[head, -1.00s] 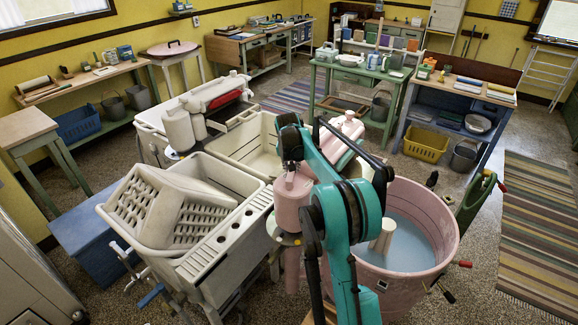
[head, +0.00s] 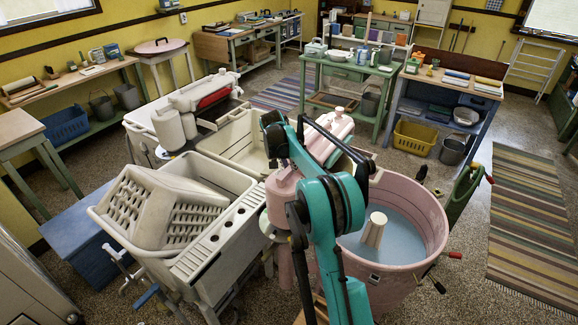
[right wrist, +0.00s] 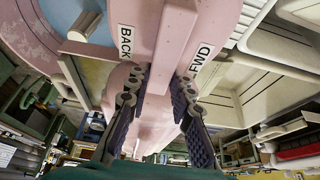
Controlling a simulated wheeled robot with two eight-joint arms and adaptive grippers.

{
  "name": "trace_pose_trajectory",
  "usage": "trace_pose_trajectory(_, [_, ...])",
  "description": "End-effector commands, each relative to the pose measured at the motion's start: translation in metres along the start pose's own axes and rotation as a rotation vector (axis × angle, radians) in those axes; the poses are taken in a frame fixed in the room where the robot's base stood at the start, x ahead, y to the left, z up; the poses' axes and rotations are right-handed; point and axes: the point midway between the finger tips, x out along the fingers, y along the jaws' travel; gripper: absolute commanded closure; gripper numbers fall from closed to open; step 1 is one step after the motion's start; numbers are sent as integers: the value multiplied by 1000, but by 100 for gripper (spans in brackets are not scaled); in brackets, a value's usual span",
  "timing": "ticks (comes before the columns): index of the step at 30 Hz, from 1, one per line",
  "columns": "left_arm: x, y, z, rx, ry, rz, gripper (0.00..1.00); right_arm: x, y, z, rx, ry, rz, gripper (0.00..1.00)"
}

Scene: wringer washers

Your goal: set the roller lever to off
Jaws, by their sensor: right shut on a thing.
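The pink washer tub (head: 432,215) stands at the centre right, with bluish water and a pale agitator inside. Its pink wringer (head: 337,124) is partly hidden behind my teal right arm. In the right wrist view, a pink roller lever (right wrist: 157,75) stands between a BACK label (right wrist: 125,41) and a FWD label (right wrist: 200,54). My right gripper (right wrist: 159,82) is shut on this lever, with one dark finger on each side. In the head view the arm and wringer hide the lever and the grip. My left gripper is not in view.
A twin grey-white rinse tub (head: 215,170) with a washboard basket stands close on the left. A blue box (head: 80,235) is beside it. A green table (head: 350,75) and a blue bench (head: 445,85) stand behind. The striped rug (head: 530,225) on the right is clear.

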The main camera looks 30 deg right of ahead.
Motion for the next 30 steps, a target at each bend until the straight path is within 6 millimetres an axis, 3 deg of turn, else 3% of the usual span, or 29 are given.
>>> trace_pose_trajectory(7, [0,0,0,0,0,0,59,0,0,0,0,-1,0,100])
trace_pose_trajectory(8, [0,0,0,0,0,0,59,0,0,0,0,-1,0,76])
trace_pose_trajectory(10, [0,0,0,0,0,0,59,0,0,0,0,-1,0,57])
trace_pose_trajectory(22, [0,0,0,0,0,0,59,-7,0,0,-1,0,0,57])
trace_pose_trajectory(30, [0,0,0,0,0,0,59,-58,0,0,-2,0,0,57])
